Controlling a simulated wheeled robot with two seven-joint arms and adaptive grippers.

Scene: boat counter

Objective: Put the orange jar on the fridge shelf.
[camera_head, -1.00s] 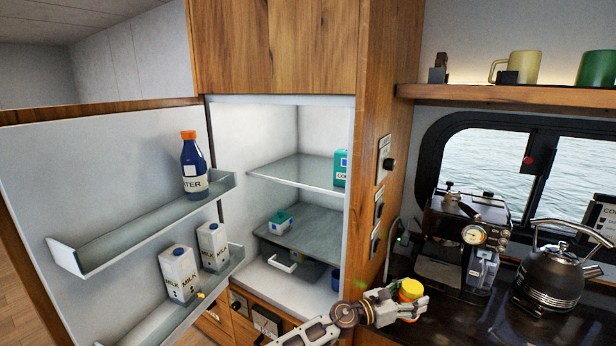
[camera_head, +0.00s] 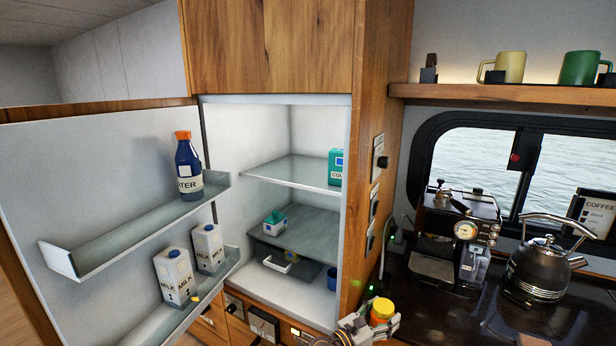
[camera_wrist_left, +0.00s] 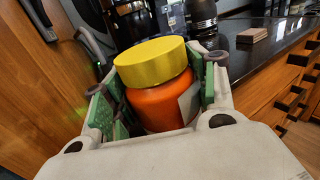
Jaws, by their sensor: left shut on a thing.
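The orange jar (camera_wrist_left: 160,104) has a yellow lid and a pale label. It stands between the green-padded fingers of my left gripper (camera_wrist_left: 158,110), which is shut on it. In the head view the jar (camera_head: 381,312) and the left gripper (camera_head: 372,326) are low in the picture, in front of the counter's left end and right of the fridge opening. The fridge is open. Its upper shelf (camera_head: 290,172) holds a teal carton (camera_head: 335,168) at the right. My right gripper is not in view.
The open fridge door (camera_head: 80,180) at left has racks with a blue bottle (camera_head: 189,168) and milk cartons (camera_head: 174,278). A wooden side panel (camera_head: 372,130) stands right of the opening. A coffee machine (camera_head: 455,240) and kettle (camera_head: 541,268) occupy the counter. The upper shelf's middle is clear.

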